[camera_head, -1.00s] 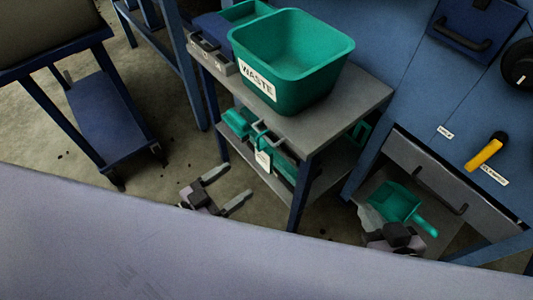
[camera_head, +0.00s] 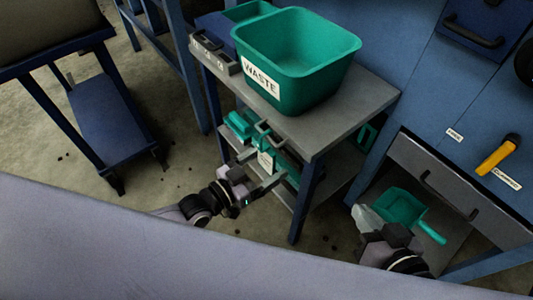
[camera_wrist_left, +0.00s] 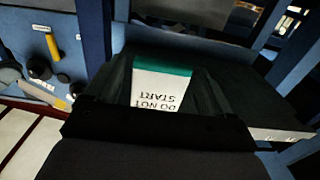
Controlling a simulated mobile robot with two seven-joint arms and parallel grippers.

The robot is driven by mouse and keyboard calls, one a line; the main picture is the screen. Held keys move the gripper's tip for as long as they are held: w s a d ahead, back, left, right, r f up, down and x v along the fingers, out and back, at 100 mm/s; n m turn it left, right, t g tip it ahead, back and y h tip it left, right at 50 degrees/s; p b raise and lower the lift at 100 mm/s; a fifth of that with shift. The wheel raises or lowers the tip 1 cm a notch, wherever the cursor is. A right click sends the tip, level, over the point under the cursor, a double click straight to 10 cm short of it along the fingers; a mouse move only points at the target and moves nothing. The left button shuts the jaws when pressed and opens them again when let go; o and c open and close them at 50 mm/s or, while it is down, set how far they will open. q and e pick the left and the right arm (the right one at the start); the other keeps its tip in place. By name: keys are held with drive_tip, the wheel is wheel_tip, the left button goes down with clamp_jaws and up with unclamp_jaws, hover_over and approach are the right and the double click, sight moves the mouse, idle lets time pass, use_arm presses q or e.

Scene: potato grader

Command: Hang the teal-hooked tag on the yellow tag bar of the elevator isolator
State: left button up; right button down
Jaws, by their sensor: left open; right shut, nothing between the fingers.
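The tag (camera_head: 266,160) is a white card hanging at the lower shelf's near edge, below the waste bin. In the left wrist view the tag (camera_wrist_left: 158,92) reads "DO NOT START" upside down, with a teal band above, and lies between the fingers. My left gripper (camera_head: 259,180) is open around the tag's lower part; contact cannot be told. A yellow bar with a black end (camera_head: 494,158) sits on the blue panel at right, beside a small label too blurred to read. My right gripper (camera_head: 390,238) is shut and empty, near a teal scoop (camera_head: 401,207).
A teal waste bin (camera_head: 300,65) stands on the grey cart top (camera_head: 345,105). Teal items lie on the shelf below, behind the tag. A grey drawer front with a dark handle (camera_head: 450,190) is under the blue panel. Open floor (camera_head: 185,150) lies left of the cart.

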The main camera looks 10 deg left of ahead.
use_arm(q)
drive_tip(key=c, duration=0.9)
drive_tip(key=shift+o, duration=0.2)
drive_tip(key=shift+r+p, duration=1.1)
drive_tip(key=p+v, duration=0.3)
drive_tip(key=v, duration=0.6)
